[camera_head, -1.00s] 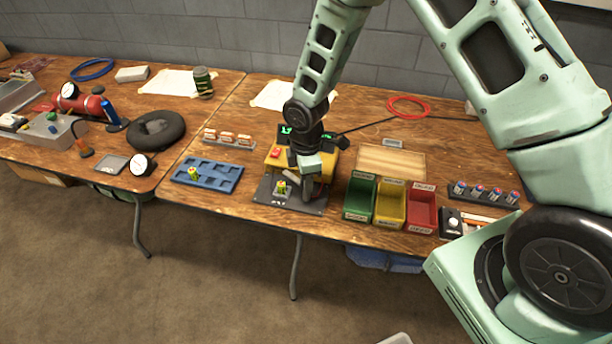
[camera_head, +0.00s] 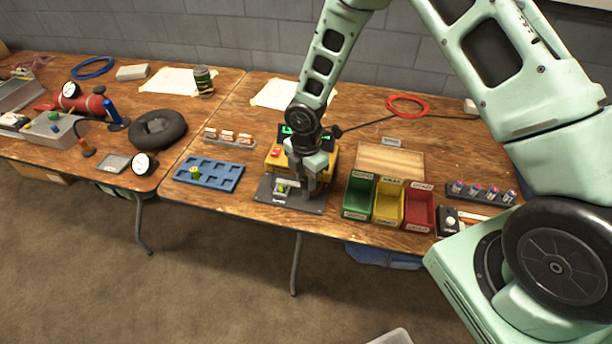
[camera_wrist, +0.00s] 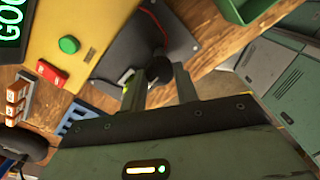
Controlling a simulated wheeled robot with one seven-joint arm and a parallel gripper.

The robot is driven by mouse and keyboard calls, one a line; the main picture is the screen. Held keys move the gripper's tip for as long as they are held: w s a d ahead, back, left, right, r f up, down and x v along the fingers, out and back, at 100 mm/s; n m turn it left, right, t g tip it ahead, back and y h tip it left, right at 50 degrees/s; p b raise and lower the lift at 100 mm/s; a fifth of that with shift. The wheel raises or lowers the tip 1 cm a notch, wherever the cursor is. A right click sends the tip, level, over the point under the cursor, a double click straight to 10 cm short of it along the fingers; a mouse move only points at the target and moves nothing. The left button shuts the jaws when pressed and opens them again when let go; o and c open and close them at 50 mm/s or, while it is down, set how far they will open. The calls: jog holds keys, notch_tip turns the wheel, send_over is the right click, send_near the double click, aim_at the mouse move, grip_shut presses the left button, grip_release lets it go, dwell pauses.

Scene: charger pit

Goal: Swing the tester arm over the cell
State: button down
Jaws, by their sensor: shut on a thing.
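The yellow tester (camera_head: 318,160) stands on the right-hand table, with a dark base plate (camera_head: 300,203) in front. The green-and-yellow cell (camera_head: 283,190) sits on that plate and is partly covered from above. My gripper (camera_head: 306,186) is low over the plate, just right of the cell. In the wrist view my gripper (camera_wrist: 159,78) is shut on a round black knob (camera_wrist: 158,68), which I take to be the tester arm's end. The arm itself is mostly hidden. The tester's green display (camera_wrist: 8,25) shows the letters "GOO", and a green button (camera_wrist: 68,45) is beside it.
A blue tray (camera_head: 208,174) with another cell (camera_head: 194,174) lies to the left. Green, yellow and red bins (camera_head: 389,201) stand close on the right. A rack of batteries (camera_head: 481,192) is farther right. The front table edge is near the plate.

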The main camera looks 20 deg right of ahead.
aim_at(306, 181)
jog(key=c, duration=1.1)
grip_release()
jog(key=shift+o, duration=0.2)
notch_tip(306, 181, up, 18)
jog(key=shift+f, duration=0.25)
jog(key=s+a+r+m, duration=0.2)
jog(key=s+m, duration=0.3)
jog(key=s, duration=0.3)
jog(key=s+a+r+m, duration=0.2)
jog(key=s+r+m, duration=0.1)
jog(key=s, duration=0.6)
jog(key=s+a+r+m, duration=0.2)
jog(key=s+m, duration=0.4)
jog(key=s, duration=0.3)
jog(key=shift+s+r+m+y, duration=0.25)
jog(key=shift+r+m+y, duration=0.05)
jog(key=shift+r, duration=0.3)
